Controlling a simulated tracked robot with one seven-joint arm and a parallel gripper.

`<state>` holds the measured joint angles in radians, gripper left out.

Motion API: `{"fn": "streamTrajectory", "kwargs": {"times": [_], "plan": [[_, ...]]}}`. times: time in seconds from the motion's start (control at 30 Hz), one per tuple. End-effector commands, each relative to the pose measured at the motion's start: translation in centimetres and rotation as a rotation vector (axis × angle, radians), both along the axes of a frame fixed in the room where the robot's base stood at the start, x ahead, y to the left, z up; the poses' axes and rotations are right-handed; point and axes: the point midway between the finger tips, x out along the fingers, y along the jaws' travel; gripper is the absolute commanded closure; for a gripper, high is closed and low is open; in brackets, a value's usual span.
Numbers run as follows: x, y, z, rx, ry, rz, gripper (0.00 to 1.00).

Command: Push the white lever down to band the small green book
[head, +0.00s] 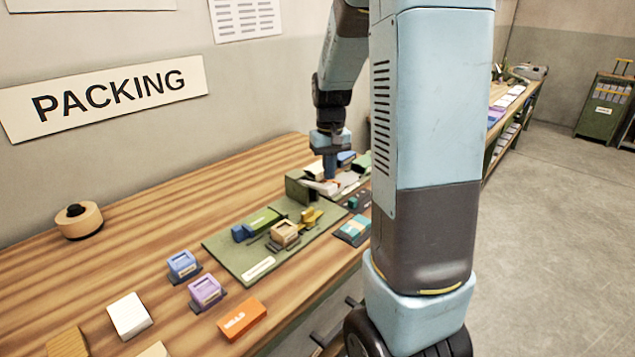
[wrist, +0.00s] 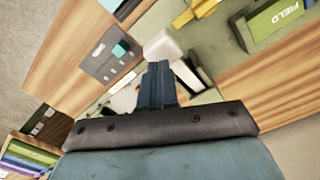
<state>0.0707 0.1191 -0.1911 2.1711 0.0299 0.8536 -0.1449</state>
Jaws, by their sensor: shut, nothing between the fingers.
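My gripper (head: 330,172) points down at the far end of the green board on the bench, over a white piece beside a dark green box (head: 298,187). In the wrist view my gripper (wrist: 158,72) has its blue fingers together and empty. The white lever's blocky end (wrist: 162,45) shows just past the fingertips; I cannot tell whether they touch. A green book marked FIELD (wrist: 285,22) lies in a dark holder at the upper right of the wrist view. A green block (head: 264,217) on the board in the head view may be that book.
The green board (head: 235,262) also holds a tan block (head: 285,232) and a yellow piece (head: 312,216). A blue stamp (head: 183,265), a purple stamp (head: 206,291) and an orange box (head: 242,318) stand nearer.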

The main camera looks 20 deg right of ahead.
Motion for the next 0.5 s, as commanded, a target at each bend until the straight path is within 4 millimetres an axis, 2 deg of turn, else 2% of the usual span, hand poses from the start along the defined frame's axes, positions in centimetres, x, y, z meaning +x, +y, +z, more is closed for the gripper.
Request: {"fn": "streamTrajectory", "kwargs": {"times": [0.5], "plan": [[-0.01, 0.01, -0.87, 0.0, 0.001, 0.0, 1.0]]}}
